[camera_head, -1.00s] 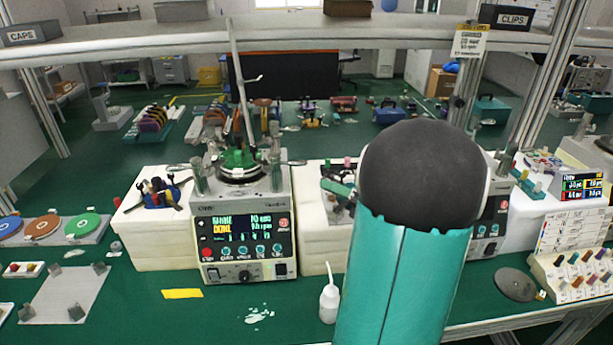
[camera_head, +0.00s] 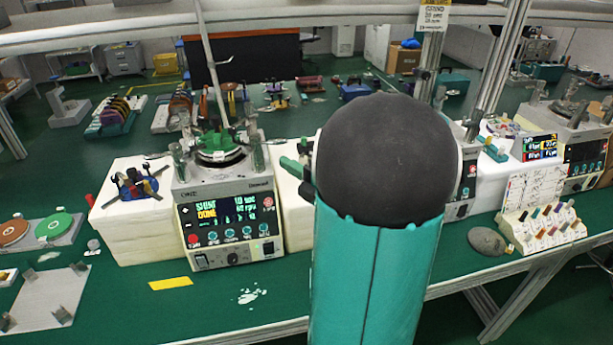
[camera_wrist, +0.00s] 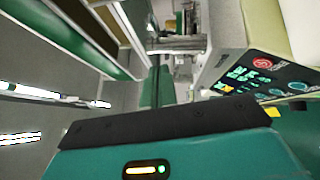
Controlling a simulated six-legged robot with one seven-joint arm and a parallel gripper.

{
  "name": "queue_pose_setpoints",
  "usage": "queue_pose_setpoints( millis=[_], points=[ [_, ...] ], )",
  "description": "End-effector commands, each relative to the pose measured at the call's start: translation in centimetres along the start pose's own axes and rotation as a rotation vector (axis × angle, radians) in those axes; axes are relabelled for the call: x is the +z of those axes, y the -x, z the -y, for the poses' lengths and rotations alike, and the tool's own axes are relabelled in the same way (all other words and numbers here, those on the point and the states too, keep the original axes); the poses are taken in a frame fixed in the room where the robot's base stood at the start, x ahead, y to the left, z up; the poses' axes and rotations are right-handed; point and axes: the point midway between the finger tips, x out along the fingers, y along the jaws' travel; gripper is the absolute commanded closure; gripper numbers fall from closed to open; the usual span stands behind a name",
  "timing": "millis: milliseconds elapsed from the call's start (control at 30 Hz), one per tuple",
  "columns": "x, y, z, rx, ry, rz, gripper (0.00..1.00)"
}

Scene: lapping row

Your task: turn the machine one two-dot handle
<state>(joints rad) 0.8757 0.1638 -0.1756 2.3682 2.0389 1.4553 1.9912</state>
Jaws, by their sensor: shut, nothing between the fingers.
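Machine one (camera_head: 227,222) is a grey-and-white lapping machine, left of centre in the head view, with "ONE" on its front and a lit display. Upright posts and a round plate with a green piece (camera_head: 213,142) stand on its top. No handle with two dots can be made out at this size. In the wrist view, a tilted control panel (camera_wrist: 262,84) with lit text shows at upper right; I cannot tell which machine it belongs to. My gripper (camera_wrist: 165,122) shows as a dark bar on a teal housing; it is shut and empty, apart from the panel.
My arm blocks the middle right of the head view. A white block with a blue spider-like piece (camera_head: 137,186) stands left of machine one. A yellow strip (camera_head: 170,283) lies in front. More machines (camera_head: 570,140) stand at right. A shelf rail (camera_head: 290,22) crosses above.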

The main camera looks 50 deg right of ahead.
Motion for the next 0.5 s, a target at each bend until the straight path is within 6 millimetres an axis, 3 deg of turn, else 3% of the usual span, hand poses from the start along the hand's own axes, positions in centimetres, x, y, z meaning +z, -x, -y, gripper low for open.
queue_pose_setpoints(
  millis=[33,200,500],
  points=[
    [-0.1,-1.1,0.0,0.001,0.0,-0.004,1.0],
    [1.8,-2.8,0.0,0.0,0.001,0.001,1.0],
    [2.6,-3.7,0.0,0.0,0.001,0.002,1.0]
  ],
)
